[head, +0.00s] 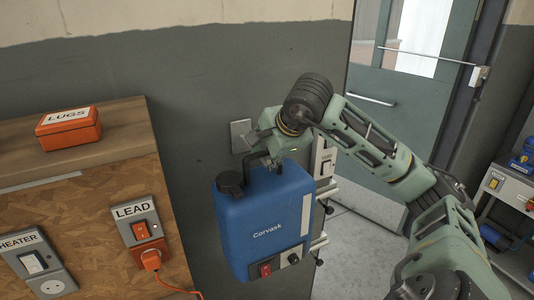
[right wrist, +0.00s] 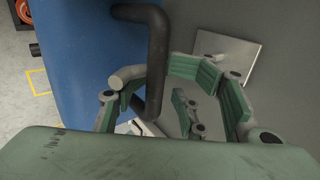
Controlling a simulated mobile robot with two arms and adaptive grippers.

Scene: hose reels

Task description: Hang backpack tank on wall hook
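The backpack tank (head: 265,225) is a blue, roughly upright canister with a black cap, a black top handle, a red switch and the word Corvask. My right gripper (head: 266,150) is at its top, with its fingers curled around the black handle. In the right wrist view the handle (right wrist: 156,60) passes between the green-padded fingers (right wrist: 165,95), beside the blue tank side (right wrist: 85,60). The tank is well above the floor, close to the grey wall. A square metal plate (head: 240,136) is on the wall behind the gripper; I cannot make out a hook on it.
A wooden bench or panel (head: 100,155) at left carries an orange LUGS box (head: 69,128), a LEAD switch with an orange plug (head: 140,230) and a HEATER switch (head: 34,262). Pale wall fittings (head: 325,160) show right of the tank. A green door (head: 395,110) and open floor lie beyond.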

